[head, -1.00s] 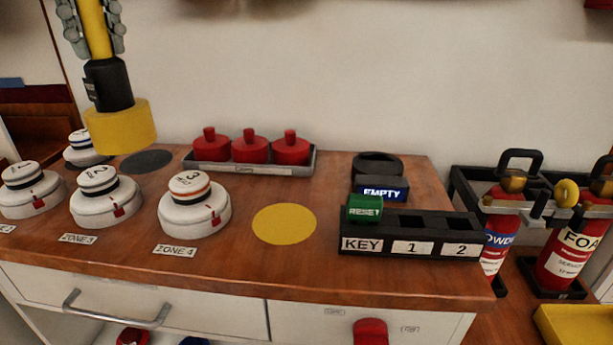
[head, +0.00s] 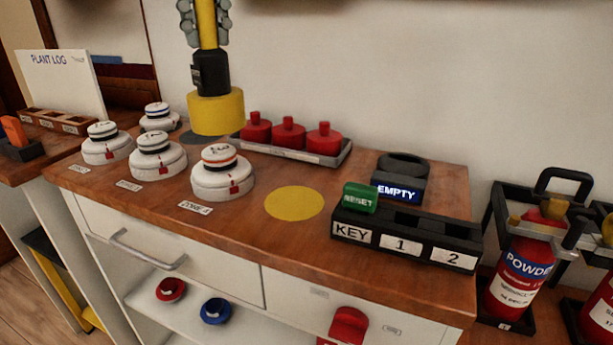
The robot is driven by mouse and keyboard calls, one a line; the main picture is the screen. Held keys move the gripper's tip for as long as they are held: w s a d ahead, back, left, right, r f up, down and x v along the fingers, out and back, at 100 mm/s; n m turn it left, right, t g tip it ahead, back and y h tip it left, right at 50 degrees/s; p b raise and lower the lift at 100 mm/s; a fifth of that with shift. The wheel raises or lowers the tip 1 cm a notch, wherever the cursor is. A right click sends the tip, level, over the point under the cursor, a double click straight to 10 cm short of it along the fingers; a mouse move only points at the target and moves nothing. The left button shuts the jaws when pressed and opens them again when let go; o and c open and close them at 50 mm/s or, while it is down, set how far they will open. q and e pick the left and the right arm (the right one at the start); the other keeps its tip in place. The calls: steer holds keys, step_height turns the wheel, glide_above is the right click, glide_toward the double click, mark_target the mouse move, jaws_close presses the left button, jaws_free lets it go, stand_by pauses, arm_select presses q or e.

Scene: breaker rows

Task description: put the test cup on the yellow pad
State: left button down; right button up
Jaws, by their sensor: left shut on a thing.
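The test cup (head: 216,112) is a yellow cylinder under a black collar and a yellow rod. My left gripper (head: 205,22) is shut on the rod at the top of the head view. The cup hangs upright, apparently above the counter, in front of a dark grey disc and the left end of a red-capped tray. The yellow pad (head: 294,203) is a flat, bare disc on the wooden counter, to the right of and nearer than the cup in the picture. My right gripper is out of view.
White detectors (head: 222,175) stand left of the pad. The tray with red pieces (head: 288,134) is behind it. A black key block (head: 407,239) with a green RESET piece (head: 360,197) and an EMPTY holder (head: 398,188) stand right. Extinguishers (head: 523,275) are farther right.

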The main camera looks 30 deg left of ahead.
arm_select(q)
steer(key=shift+d+f, duration=0.1)
steer(key=shift+d, duration=0.2)
steer(key=w+d+f, duration=0.1)
steer(key=d+f, duration=0.9)
steer(key=d, duration=0.1)
steer(key=shift+w+d+f, duration=0.15)
steer(key=shift+w+f, duration=0.1)
steer(key=shift+f, duration=0.15)
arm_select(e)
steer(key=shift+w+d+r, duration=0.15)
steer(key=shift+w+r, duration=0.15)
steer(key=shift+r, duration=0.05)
arm_select(q)
steer(key=shift+f, duration=0.1)
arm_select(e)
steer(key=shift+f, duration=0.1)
arm_select(q)
steer(key=c, duration=1.8)
jaws_free()
steer(key=shift+f, duration=0.1)
steer(key=o, duration=0.5)
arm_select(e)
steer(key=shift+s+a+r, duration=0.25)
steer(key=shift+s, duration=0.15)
